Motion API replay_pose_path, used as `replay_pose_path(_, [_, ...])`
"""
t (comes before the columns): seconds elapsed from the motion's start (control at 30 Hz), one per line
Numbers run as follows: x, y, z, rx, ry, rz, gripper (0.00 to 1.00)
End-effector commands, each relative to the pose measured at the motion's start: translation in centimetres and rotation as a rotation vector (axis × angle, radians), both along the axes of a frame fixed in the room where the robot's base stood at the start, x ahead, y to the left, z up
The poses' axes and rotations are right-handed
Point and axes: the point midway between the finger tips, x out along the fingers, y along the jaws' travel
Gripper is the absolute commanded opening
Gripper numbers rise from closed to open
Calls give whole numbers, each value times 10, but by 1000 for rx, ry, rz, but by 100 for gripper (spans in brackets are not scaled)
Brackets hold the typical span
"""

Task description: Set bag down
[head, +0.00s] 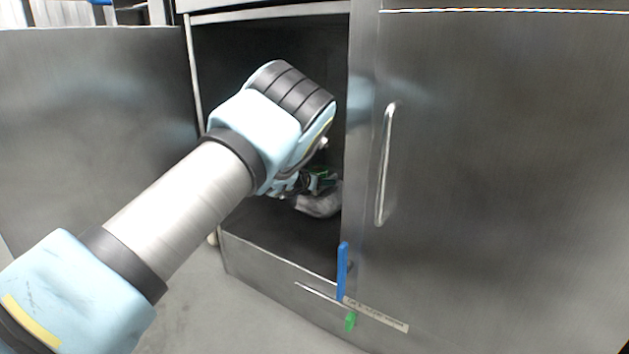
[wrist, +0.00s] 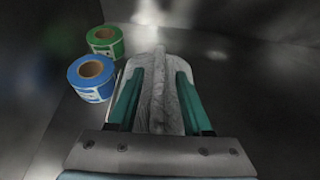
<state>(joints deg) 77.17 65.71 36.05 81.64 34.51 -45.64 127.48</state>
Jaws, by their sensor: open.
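A pale, translucent bag (wrist: 157,95) lies inside the dark metal cabinet. In the wrist view it lies between and beyond the fingers of my gripper (wrist: 155,90). The teal fingers are apart, one on each side of the bag, and do not appear clamped on it. In the head view, the bag (head: 320,200) shows as a greyish lump low in the cabinet opening, with my gripper (head: 318,183) just above it. My arm hides part of the cabinet interior.
A blue tape roll (wrist: 92,80) and a green tape roll (wrist: 105,42) stand left of the bag. The left cabinet door (head: 95,120) is open; the right door (head: 500,180) is shut. A blue handle (head: 342,270) hangs at the cabinet's lower front edge.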

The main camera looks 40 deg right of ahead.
Motion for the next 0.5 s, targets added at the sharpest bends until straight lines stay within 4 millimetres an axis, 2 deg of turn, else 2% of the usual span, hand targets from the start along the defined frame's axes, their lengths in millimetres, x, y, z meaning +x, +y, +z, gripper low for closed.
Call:
replay_pose_path(0.2, [-9, 36, 21, 2, 1, 4, 50])
replay_pose_path(0.5, [-22, 87, 40, 2, 2, 3, 50])
